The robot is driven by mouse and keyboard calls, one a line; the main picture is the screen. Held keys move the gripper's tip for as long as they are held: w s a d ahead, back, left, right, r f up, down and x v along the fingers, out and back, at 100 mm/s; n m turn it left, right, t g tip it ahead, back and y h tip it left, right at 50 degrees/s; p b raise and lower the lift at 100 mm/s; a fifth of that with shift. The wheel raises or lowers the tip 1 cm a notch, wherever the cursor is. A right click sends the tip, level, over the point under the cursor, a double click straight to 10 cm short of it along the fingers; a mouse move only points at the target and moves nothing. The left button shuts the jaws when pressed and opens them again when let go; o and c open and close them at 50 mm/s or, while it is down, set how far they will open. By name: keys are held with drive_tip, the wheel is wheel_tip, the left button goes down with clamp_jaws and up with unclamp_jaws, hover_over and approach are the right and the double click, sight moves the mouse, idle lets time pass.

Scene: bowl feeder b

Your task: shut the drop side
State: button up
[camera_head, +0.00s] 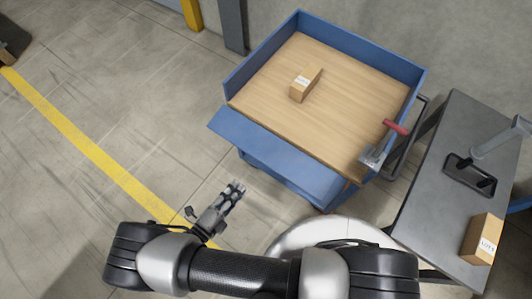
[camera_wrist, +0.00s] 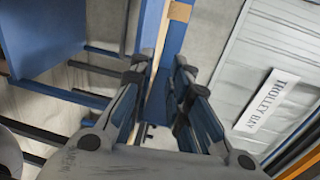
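The trolley has blue walls (camera_head: 362,40) around a wooden deck (camera_head: 340,90). Its drop side (camera_head: 255,135) is a blue panel along the near-left edge, folded down and outward, so that edge of the deck is open. My gripper (camera_head: 238,186) is below and left of the drop side in the head view, apart from it in that picture. In the wrist view my gripper (camera_wrist: 158,75) has its two fingers apart with nothing held. A blue panel and a wooden edge show beyond and between them; I cannot tell how far off they are.
A carton (camera_head: 305,82) lies on the deck. A dark table (camera_head: 445,150) with another carton (camera_head: 483,238) stands at right. A "TROLLEY BAY" sign (camera_wrist: 266,100) shows in the wrist view. Floor left of the trolley is clear.

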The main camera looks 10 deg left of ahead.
sight(266, 157)
drive_tip(key=b+x, duration=0.2)
drive_tip(key=x, duration=1.5)
drive_tip(key=shift+w, duration=0.15)
drive_tip(key=shift+d, duration=0.1)
clamp_jaws()
drive_tip(key=shift+c, duration=1.5)
unclamp_jaws()
drive_tip(key=o, duration=0.3)
